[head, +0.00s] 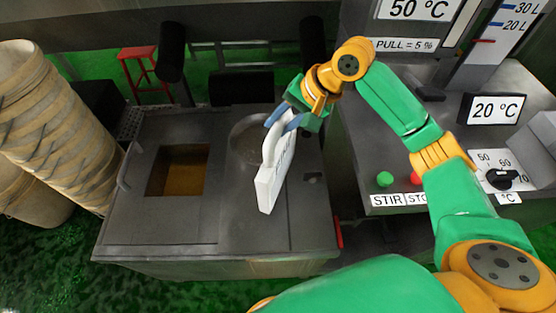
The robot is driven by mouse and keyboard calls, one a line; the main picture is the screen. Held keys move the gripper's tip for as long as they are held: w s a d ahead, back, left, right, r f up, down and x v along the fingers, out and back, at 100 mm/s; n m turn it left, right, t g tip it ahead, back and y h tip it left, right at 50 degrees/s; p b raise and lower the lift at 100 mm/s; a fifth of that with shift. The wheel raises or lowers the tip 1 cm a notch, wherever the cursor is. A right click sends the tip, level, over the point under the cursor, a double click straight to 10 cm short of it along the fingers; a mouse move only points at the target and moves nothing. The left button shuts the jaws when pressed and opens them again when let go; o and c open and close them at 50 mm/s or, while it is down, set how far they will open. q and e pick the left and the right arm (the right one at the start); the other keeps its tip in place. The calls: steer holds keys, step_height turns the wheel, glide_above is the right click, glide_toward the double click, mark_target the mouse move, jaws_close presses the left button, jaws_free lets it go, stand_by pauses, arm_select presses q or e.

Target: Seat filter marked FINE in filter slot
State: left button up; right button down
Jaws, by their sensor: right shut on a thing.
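My right gripper (283,118) is shut on the white filter (270,188) by its handle end. The filter is a flat panel that hangs tilted from the gripper, above the right part of the grey metal unit (229,228). Dark lettering runs along its side, but it is too slanted and small for me to read surely. A square opening (178,171) with a brown inside lies in the unit's top, left of the filter. My left gripper is not in view.
A control panel with a 20 °C display (495,109), a green button (385,179) and a black knob (502,179) stands at right. Stacked tan baskets (50,125) stand at left. A red stool (140,66) is behind.

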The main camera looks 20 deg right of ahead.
mark_target(279, 162)
steer(key=s+f, duration=0.1)
steer(key=s+a+f, duration=0.1)
steer(key=f, duration=0.1)
steer(key=s+f, duration=0.1)
steer(key=shift+s+a+f, duration=0.25)
steer(key=shift+a, duration=0.05)
steer(key=f, duration=0.2)
steer(key=shift+s+a+f, duration=0.1)
steer(key=shift+s+f, duration=0.2)
steer(key=shift+f, duration=0.05)
steer(key=shift+w+f, duration=0.1)
steer(key=shift+f, duration=0.5)
steer(key=c, duration=0.6)
jaws_free()
steer(key=shift+c, duration=0.2)
